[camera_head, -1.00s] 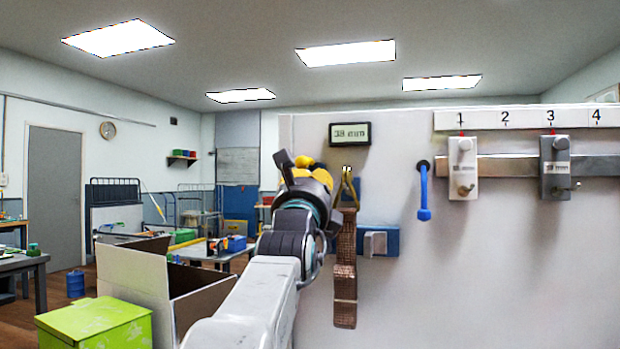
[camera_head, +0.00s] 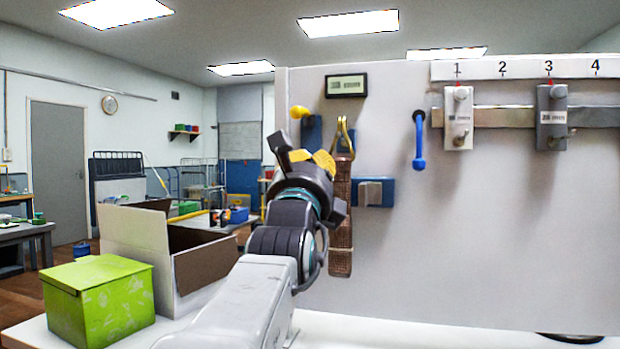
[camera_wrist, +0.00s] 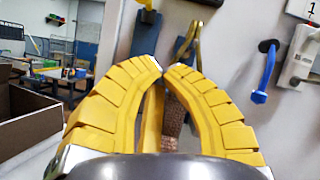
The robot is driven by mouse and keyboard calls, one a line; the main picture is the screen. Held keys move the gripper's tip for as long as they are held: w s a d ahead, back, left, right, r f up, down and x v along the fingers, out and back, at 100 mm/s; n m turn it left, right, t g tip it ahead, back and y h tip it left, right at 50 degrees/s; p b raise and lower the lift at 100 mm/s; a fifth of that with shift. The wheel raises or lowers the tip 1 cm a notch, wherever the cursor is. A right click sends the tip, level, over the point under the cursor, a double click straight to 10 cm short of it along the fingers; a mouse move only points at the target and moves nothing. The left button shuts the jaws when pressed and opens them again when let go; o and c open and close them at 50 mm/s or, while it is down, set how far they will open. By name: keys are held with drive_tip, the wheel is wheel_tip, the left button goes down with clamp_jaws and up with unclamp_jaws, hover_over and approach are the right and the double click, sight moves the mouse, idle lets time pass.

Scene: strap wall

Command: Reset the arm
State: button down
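My gripper (camera_head: 310,160) is in front of the wall panel, just left of a hanging brown strap (camera_head: 341,210) with a brass hook (camera_head: 343,135) at its top. In the wrist view, my gripper's yellow fingers (camera_wrist: 163,68) curve together with their tips nearly meeting, and nothing shows held between them. The strap (camera_wrist: 173,115) and the hook (camera_wrist: 188,45) appear behind the fingers. My arm covers part of the strap in the head view.
The panel carries a small display (camera_head: 346,85), a yellow knob (camera_head: 299,112), a blue handle (camera_head: 419,140), a grey block on a blue plate (camera_head: 388,192) and a rail with a white latch (camera_head: 459,118) and grey latch (camera_head: 551,117). A green box (camera_head: 98,300) and open carton (camera_head: 135,240) stand left.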

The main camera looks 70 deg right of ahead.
drive_tip(key=shift+v, duration=1.65)
drive_tip(key=shift+w+f, duration=0.1)
